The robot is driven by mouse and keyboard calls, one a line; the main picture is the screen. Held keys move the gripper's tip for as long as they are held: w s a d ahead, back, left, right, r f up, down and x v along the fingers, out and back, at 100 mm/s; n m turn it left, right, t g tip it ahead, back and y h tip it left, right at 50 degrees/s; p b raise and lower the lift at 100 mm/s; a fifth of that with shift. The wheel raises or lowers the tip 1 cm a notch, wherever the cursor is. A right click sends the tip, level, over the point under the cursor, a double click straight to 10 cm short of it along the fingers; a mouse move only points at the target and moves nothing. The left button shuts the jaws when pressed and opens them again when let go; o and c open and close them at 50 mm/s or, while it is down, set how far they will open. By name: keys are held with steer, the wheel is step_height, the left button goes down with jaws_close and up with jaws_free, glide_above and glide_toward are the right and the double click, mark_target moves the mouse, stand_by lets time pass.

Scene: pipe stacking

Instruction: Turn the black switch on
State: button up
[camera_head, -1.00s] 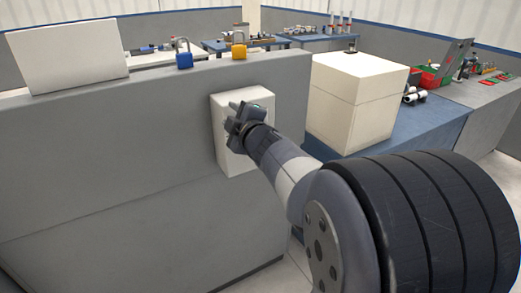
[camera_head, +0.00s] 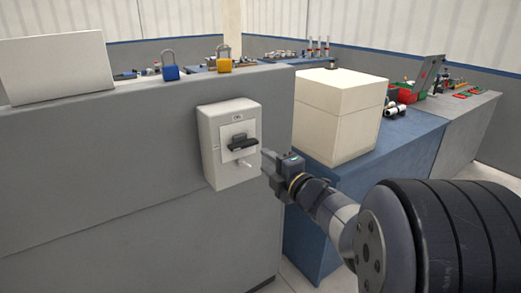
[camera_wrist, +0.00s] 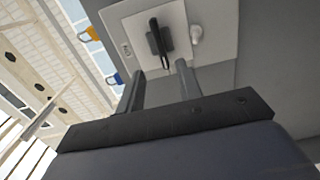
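The black switch (camera_head: 241,143) is a handle on the front of a white box (camera_head: 216,168) fixed to the grey wall. In the head view its handle lies nearly level. In the wrist view the black switch (camera_wrist: 157,42) shows ahead of the fingers, near the top. A small light-coloured knob (camera_head: 244,164) sits below it on the box. My gripper (camera_head: 266,166) is to the right of the box, apart from the switch. In the wrist view my gripper (camera_wrist: 160,82) has its two fingers spread with nothing between them.
A blue padlock (camera_head: 170,66) and a yellow padlock (camera_head: 224,60) stand on the grey wall's top, with a white panel (camera_head: 57,66) to their left. A large cream box (camera_head: 338,115) stands on a blue table (camera_head: 395,145) behind my arm.

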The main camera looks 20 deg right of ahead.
mark_target(246, 146)
steer(key=x, duration=0.9)
steer(key=shift+w+a+p, duration=0.2)
steer(key=shift+w+p, duration=0.1)
steer(key=shift+w, duration=0.05)
steer(key=shift+c, duration=0.5)
jaws_close()
